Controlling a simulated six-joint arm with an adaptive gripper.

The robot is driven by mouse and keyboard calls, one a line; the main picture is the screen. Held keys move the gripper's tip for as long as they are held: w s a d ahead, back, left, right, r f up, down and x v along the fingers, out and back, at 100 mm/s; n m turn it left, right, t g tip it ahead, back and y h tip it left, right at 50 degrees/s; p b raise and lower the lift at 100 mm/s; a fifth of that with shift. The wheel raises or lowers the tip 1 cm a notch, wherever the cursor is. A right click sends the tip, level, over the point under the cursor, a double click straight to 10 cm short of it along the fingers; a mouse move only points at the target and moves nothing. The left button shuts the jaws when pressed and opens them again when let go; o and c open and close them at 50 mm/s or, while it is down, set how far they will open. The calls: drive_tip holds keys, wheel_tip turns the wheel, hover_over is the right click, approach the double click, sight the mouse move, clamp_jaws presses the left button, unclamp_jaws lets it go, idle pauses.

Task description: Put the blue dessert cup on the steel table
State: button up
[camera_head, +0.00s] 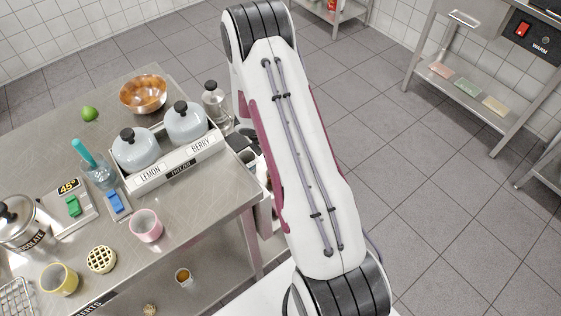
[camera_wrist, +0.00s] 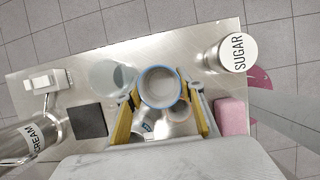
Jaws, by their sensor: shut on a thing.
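In the wrist view my gripper (camera_wrist: 161,95) is shut on the blue dessert cup (camera_wrist: 160,87), seen from above as a round pale cup with a blue rim. Its yellow fingers lie on either side of the cup. The cup is over a steel table (camera_wrist: 190,46); I cannot tell whether its base touches the top. Parts of other small round things show between the fingers below the cup, too hidden to name. In the head view my gripper and the blue cup are out of sight.
On the table in the wrist view are a SUGAR jar (camera_wrist: 232,53), a pink block (camera_wrist: 230,117), a pale round dish (camera_wrist: 109,77), a dark square (camera_wrist: 87,120) and a CREAM jug (camera_wrist: 33,138). Another counter holds a pink cup (camera_head: 146,226) and a yellow cup (camera_head: 60,279).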

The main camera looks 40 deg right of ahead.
drive_tip(key=shift+f, duration=1.85)
drive_tip(key=shift+f, duration=0.1)
drive_tip(key=o, duration=0.9)
drive_tip(key=shift+c, duration=0.2)
drive_tip(key=v, duration=1.2)
